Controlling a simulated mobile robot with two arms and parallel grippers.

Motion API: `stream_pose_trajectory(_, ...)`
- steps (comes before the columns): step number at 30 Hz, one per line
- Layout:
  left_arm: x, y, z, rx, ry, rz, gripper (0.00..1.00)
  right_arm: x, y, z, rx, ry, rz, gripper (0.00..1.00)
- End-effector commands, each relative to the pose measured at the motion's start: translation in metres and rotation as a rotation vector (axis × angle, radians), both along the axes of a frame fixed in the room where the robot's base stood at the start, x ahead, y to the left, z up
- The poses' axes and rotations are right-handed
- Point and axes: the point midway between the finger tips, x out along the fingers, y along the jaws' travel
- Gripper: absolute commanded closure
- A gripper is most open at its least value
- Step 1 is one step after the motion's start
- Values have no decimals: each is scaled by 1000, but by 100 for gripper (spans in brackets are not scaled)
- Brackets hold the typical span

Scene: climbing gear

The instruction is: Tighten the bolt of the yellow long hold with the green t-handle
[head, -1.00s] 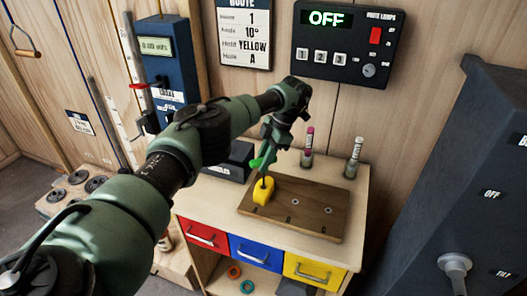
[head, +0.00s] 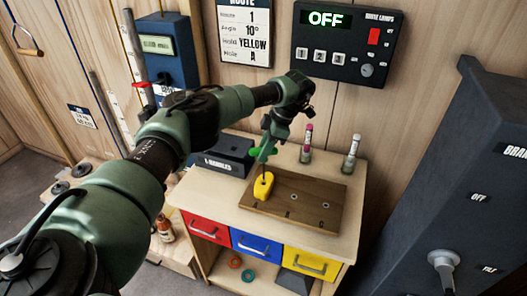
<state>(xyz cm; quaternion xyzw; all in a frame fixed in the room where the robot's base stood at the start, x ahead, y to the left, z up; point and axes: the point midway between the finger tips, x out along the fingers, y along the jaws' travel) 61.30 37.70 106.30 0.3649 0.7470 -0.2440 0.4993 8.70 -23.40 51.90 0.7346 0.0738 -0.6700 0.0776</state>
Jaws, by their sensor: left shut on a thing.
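The yellow long hold (head: 263,187) sits at the left end of the brown wooden board (head: 309,213) on the cabinet top. My left gripper (head: 268,150) is above the hold, shut on the green t-handle (head: 262,152). The thin shaft of the t-handle points down to the top of the hold. Whether its tip sits in the bolt cannot be told, and the bolt itself is hidden. My right gripper is not in view.
The black t-handles box (head: 226,158) stands left of the board. Two small bottles, one with a pink cap (head: 307,142) and one pale (head: 351,152), stand behind it. The lamp panel (head: 345,45) on the wall reads OFF. A dark machine (head: 455,180) stands at the right.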

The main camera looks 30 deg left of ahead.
Motion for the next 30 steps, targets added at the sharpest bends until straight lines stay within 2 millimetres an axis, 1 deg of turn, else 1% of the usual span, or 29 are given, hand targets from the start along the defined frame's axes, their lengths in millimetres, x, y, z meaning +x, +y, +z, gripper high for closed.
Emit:
stream_pose_trajectory(2, 0, 0, 0, 0, 0, 2, 100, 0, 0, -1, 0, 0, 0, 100)
stream_pose_trajectory(5, 1, 0, -3, 0, 0, 54, 100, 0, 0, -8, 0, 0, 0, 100)
stream_pose_trajectory(12, 1, -1, -8, -1, -2, 391, 100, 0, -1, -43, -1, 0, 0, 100)
stream_pose_trajectory(15, 0, -1, -8, -1, -1, 513, 100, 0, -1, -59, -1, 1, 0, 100)
stream_pose_trajectory(18, 0, -1, -6, -2, -2, 586, 100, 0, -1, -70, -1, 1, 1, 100)
stream_pose_trajectory(22, 0, -1, -1, -1, 0, 624, 100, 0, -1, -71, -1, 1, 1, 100)
stream_pose_trajectory(30, -1, -1, 2, 0, 0, 622, 100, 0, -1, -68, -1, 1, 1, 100)
